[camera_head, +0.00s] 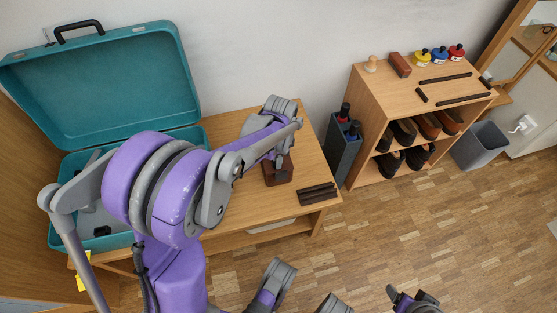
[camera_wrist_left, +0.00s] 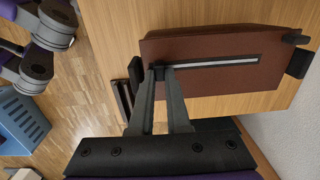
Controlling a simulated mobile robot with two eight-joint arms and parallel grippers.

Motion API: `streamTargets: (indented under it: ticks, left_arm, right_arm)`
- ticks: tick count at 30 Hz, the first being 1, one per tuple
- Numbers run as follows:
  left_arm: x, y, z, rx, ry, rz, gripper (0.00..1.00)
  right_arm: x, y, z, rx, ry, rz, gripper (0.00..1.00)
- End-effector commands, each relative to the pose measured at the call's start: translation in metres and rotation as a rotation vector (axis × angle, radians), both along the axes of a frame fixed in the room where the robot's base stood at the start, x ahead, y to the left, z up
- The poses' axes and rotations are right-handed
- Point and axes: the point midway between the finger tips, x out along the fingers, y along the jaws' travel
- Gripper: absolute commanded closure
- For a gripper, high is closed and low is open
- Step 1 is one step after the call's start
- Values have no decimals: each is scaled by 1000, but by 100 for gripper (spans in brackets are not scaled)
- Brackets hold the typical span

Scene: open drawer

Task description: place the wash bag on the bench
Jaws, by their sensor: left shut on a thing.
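The wash bag (camera_head: 278,174) is a reddish-brown bag over the right part of the wooden bench (camera_head: 240,211). In the left wrist view the wash bag (camera_wrist_left: 225,80) shows a long pale zip line and dark tabs at its ends. My left gripper (camera_wrist_left: 162,72) has its fingers close together on the bag at one end of the zip line. In the head view my left gripper (camera_head: 279,158) is partly hidden by its own arm. I cannot tell whether the bag touches the bench. My right gripper (camera_head: 400,295) is low in the head view, away from the bench.
An open teal suitcase (camera_head: 110,85) stands on the bench's left. Dark strips (camera_head: 318,194) lie at the front right corner, close to the bag. A shelf unit (camera_head: 357,130) with shoes and bottles and a grey bin (camera_head: 480,147) stand to the right.

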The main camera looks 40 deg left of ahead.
Motion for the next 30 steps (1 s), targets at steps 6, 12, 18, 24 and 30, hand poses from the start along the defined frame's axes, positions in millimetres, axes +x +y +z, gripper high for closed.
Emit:
streamTargets:
  ticks: [6, 12, 18, 24, 30]
  left_arm:
    - [0, 0, -1, 1, -1, 0, 100]
    - [0, 0, -4, 0, 0, 0, 75]
    - [0, 0, -3, 0, 0, 1, 55]
    - [0, 0, -2, 0, 0, 1, 55]
    - [0, -1, 20, 0, -1, 0, 55]
  right_arm:
    - [0, 0, 0, 0, 0, 0, 26]
    - [0, 0, -2, 0, 0, 0, 26]
    - [0, 0, -2, 0, 0, 0, 26]
    - [0, 0, -1, 0, 0, 0, 26]
    - [-1, 0, 8, 0, -3, 0, 26]
